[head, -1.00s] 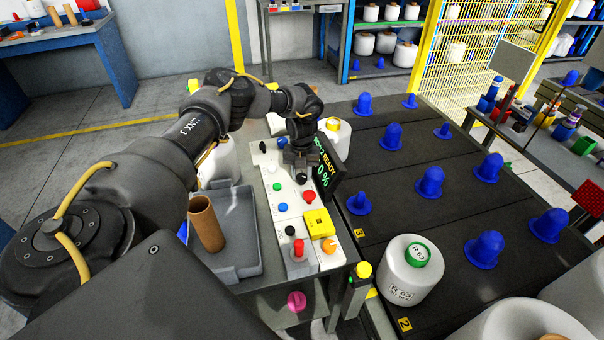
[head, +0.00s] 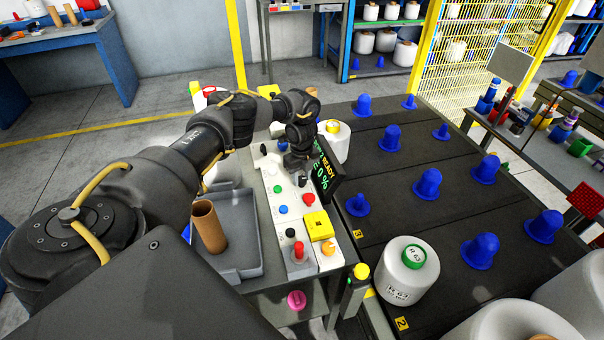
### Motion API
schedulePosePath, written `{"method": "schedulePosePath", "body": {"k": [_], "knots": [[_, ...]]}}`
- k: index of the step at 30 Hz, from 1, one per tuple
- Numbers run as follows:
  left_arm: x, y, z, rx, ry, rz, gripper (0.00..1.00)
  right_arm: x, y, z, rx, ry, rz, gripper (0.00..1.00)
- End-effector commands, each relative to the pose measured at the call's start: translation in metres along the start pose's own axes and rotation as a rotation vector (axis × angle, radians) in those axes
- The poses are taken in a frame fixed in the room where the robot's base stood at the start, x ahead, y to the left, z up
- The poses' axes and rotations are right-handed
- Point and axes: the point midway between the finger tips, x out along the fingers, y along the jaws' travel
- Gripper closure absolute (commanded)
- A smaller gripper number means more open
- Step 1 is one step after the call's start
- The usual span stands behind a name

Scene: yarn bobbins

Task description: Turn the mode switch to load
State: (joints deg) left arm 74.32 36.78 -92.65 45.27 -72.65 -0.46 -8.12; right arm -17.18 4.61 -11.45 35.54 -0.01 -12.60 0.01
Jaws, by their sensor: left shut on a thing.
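The white control panel (head: 272,205) stands in the middle of the head view, with several coloured buttons and knobs. My left gripper (head: 297,170) points down at the panel's far half, beside the display. It is shut on a small dark knob there, which I take to be the mode switch. The fingers mostly hide this knob, so its pointer and markings cannot be read. The black display (head: 323,172) shows green text with "READY" and a percent value, partly covered by the gripper. My right gripper is not in view.
A grey tray (head: 255,250) with a brown cardboard tube (head: 208,226) lies left of the panel. A red-topped joystick (head: 299,250), a yellow box (head: 318,224) and an orange knob (head: 327,249) sit at its near end. A bobbin (head: 408,270) and blue pegs stand on the dark deck at right.

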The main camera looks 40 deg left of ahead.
Motion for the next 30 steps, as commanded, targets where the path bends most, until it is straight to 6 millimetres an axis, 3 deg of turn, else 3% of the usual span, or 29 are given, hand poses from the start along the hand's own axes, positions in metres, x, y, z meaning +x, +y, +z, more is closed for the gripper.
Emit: {"method": "schedulePosePath", "body": {"k": [22,23,27,30], "knots": [[-0.0004,0.0005,0.0011,-0.098,-0.002,0.0,0.89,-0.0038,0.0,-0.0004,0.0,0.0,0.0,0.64],[-0.0004,0.0005,0.001,-0.097,-0.002,0.0,0.65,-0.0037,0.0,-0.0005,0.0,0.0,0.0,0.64],[-0.0003,0.0002,0.0007,-0.096,-0.001,0.0,0.46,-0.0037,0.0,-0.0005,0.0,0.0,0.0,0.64],[-0.0003,-0.0001,0.0004,-0.096,-0.001,0.0,0.44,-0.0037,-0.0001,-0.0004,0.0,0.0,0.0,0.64]]}}
